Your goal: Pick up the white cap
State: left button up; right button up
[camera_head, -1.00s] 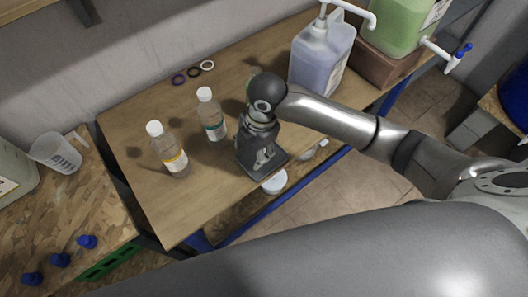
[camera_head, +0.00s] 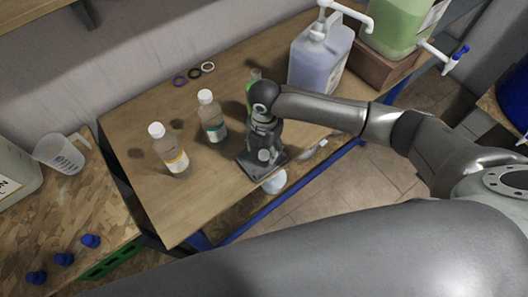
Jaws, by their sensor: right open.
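My right gripper (camera_head: 264,152) hangs low over a dark square plate (camera_head: 279,161) near the front edge of the wooden table (camera_head: 205,200). It is open. A small pale round shape lies at its fingertips; I cannot tell whether it is a cap or part of the gripper. White caps sit on two upright clear bottles: one cap (camera_head: 205,97) on the green-labelled bottle (camera_head: 212,122), another (camera_head: 156,130) on the yellow-labelled bottle (camera_head: 172,155). A white round object (camera_head: 275,182) shows just past the table's front edge, below the gripper. My left gripper is out of view.
A greenish bottle (camera_head: 251,92) is partly hidden behind my right wrist. Three rings (camera_head: 194,73) lie at the back. A bluish jug (camera_head: 318,62) and a green jug (camera_head: 398,25) stand on the right. The table's front left is clear. Blue caps (camera_head: 64,259) lie on the left bench.

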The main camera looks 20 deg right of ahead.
aim_at(264, 154)
jog(key=shift+w+f, duration=0.1)
jog(key=shift+f, duration=1.45)
jog(key=c, duration=0.8)
